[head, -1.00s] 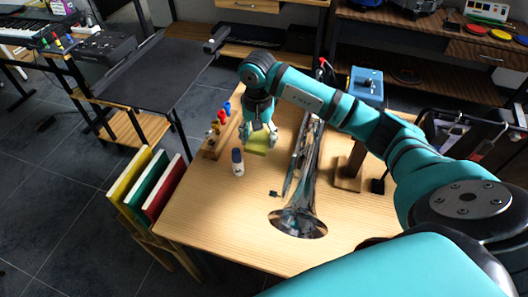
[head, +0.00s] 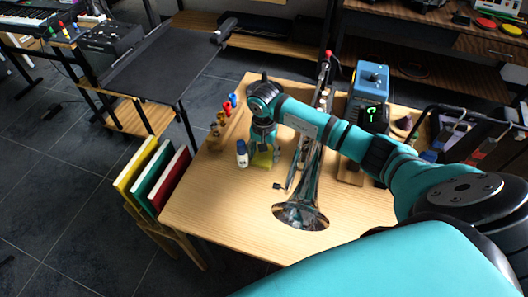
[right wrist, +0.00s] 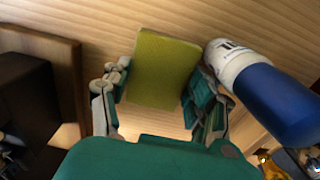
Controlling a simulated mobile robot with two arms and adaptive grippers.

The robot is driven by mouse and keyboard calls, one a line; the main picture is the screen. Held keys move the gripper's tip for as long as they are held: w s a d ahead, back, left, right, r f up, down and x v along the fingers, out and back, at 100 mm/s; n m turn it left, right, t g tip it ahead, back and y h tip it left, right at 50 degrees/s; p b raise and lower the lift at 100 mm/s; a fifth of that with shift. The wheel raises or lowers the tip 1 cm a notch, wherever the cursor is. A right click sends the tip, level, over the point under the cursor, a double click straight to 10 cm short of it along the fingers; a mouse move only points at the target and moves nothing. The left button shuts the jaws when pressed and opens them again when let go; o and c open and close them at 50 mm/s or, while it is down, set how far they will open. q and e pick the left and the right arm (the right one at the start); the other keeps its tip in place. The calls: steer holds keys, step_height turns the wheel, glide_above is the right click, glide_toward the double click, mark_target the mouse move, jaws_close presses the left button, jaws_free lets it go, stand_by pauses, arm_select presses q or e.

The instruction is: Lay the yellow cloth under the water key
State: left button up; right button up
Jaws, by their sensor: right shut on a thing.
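The yellow cloth (head: 262,161) is small and yellow-green, just left of the brass instrument (head: 304,190) on the table. My right gripper (head: 264,149) points down and is shut on the cloth. In the right wrist view the cloth (right wrist: 165,70) shows as a flat patch between the two fingers. Whether it touches the table is not clear. A small dark part (head: 278,186) sticks out at the instrument's left side; I cannot tell whether it is the water key. My arm passes over the instrument's middle and hides some of it. My left gripper is not in view.
A white bottle with blue (head: 242,155) stands close left of my gripper; it also shows in the right wrist view (right wrist: 270,95). A rack with small coloured bottles (head: 225,115) is behind it. A blue device (head: 371,80) stands right. The table's front (head: 230,220) is clear.

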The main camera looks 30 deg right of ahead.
steer(key=shift+f, duration=0.15)
steer(key=o, duration=0.6)
steer(key=shift+o, duration=0.2)
